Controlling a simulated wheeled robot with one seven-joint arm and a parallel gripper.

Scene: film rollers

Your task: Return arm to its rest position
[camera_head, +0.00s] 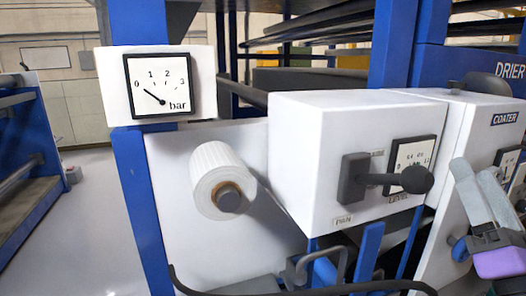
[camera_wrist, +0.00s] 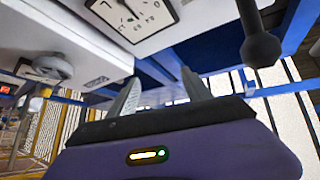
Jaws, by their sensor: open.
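My gripper (camera_head: 473,172) is at the right edge of the head view, in front of the white COATER cabinet (camera_head: 452,130). Its two grey fingers point up and stand apart, with the purple hand below them. In the wrist view my gripper (camera_wrist: 163,88) shows both fingers spread, with nothing between them. A dial (camera_wrist: 135,12) and a dark lever knob (camera_wrist: 260,46) are ahead of it, apart from the fingers. The rest of my arm is mostly out of view.
A white box (camera_head: 310,135) carries a LEVEL gauge and a black lever (camera_head: 385,180). A white roll (camera_head: 218,175) sticks out left of it, below a bar gauge (camera_head: 158,85) on a blue post. A dark hose (camera_head: 300,292) crosses the bottom. Open floor (camera_head: 95,215) lies left.

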